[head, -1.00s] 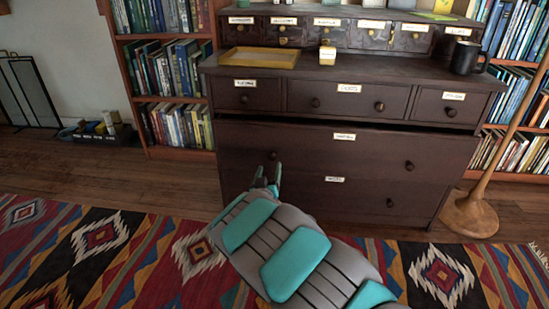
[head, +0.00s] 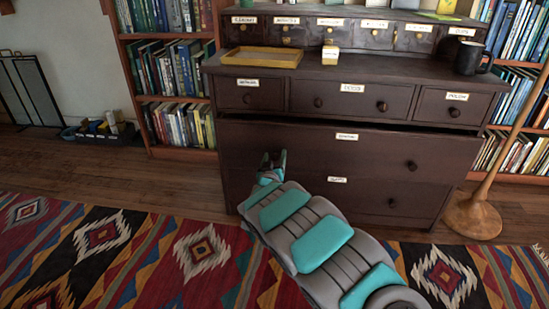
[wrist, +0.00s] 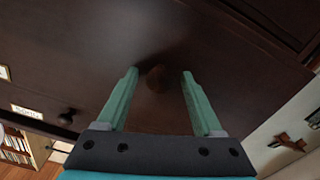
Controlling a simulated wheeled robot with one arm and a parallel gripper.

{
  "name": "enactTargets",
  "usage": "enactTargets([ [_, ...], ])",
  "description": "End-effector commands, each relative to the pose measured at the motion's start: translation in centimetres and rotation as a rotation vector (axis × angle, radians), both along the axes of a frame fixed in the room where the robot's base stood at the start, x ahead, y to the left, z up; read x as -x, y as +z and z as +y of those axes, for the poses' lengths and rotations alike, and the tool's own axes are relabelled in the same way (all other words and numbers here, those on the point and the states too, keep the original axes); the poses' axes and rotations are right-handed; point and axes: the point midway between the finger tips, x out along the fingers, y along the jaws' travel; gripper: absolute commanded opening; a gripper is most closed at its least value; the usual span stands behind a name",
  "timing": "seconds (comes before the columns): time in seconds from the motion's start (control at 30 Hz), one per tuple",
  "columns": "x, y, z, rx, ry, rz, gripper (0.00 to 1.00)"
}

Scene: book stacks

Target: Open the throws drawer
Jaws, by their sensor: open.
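The dark brown dresser (head: 285,185) stands ahead, with small paper labels on its drawers that are too blurred to read surely. Its upper wide drawer (head: 380,150) stands out slightly, with a dark gap above its front. The lower wide drawer (head: 365,190) is below it. My gripper (head: 273,158) is open at the left part of the upper wide drawer's front. In the wrist view, a round wooden knob (wrist: 155,78) shows between and beyond the two open teal fingers, which do not grip it. In the head view my gripper hides that knob.
Three small drawers (head: 350,98) run above the wide ones. A yellow tray (head: 262,58), a small bottle (head: 330,54) and a dark mug (head: 468,58) stand on the dresser. A wooden lamp stand (head: 472,215) is at the right. A patterned rug (head: 140,250) covers the floor in front.

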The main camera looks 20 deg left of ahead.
Motion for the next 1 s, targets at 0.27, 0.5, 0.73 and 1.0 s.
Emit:
enactTargets([
  [0.27, 0.01, 0.02, 0.01, 0.000, 0.000, 0.000, 0.43],
  [0.5, 0.02, 0.01, 0.01, 0.000, 0.000, 0.000, 0.16],
  [0.73, 0.02, 0.00, 0.02, 0.000, 0.000, 0.000, 0.00],
  [1.0, 0.02, -0.01, 0.01, 0.000, 0.000, 0.000, 0.00],
])
